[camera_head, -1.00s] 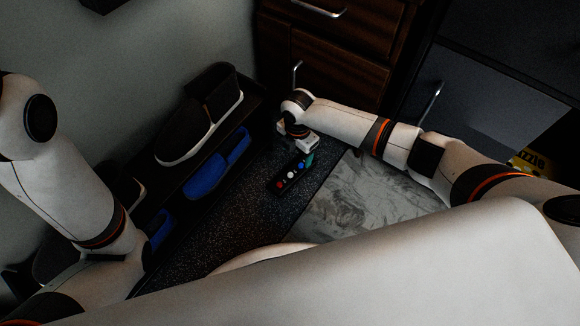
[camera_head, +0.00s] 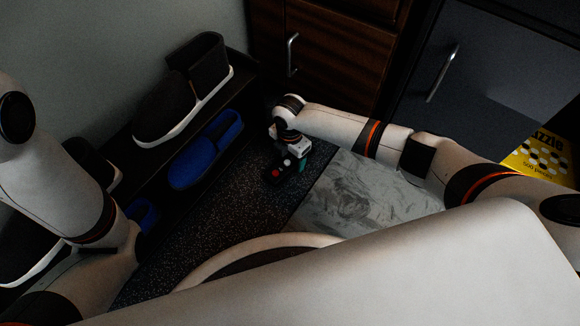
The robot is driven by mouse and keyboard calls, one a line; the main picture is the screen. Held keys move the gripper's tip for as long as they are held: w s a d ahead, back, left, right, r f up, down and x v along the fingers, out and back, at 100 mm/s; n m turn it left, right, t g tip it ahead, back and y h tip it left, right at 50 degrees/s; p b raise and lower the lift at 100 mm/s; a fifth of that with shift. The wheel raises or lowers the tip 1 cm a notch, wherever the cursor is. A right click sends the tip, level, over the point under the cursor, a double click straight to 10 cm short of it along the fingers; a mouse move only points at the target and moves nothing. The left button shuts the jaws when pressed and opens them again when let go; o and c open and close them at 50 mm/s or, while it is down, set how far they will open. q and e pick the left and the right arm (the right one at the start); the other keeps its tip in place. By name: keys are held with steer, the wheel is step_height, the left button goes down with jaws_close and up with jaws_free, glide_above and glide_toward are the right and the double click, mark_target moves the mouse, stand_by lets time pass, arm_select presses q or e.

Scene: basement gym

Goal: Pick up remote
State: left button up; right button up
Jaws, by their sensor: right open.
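The remote (camera_head: 273,175) is a small dark bar with coloured buttons, a red one and a pale one among them, on the dark speckled floor. My right gripper (camera_head: 293,162) is open at the far end of the remote, above it and covering part of it. A small green patch shows beside the fingers. I cannot tell whether the fingers touch the remote. My left arm (camera_head: 80,200) comes in at the left edge; its gripper is outside the picture.
A shoe rack on the left holds dark shoes (camera_head: 165,105) and blue slippers (camera_head: 205,150). Wooden drawers (camera_head: 335,50) and a grey cabinet (camera_head: 490,80) stand behind. A yellow puzzle box (camera_head: 540,160) is at the right. A grey marbled slab (camera_head: 350,195) lies beside the speckled floor.

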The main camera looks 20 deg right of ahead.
steer(key=shift+f+b, duration=0.3)
steer(key=shift+f, duration=0.5)
steer(key=shift+r, duration=0.1)
steer(key=c, duration=1.2)
steer(key=shift+o, duration=0.2)
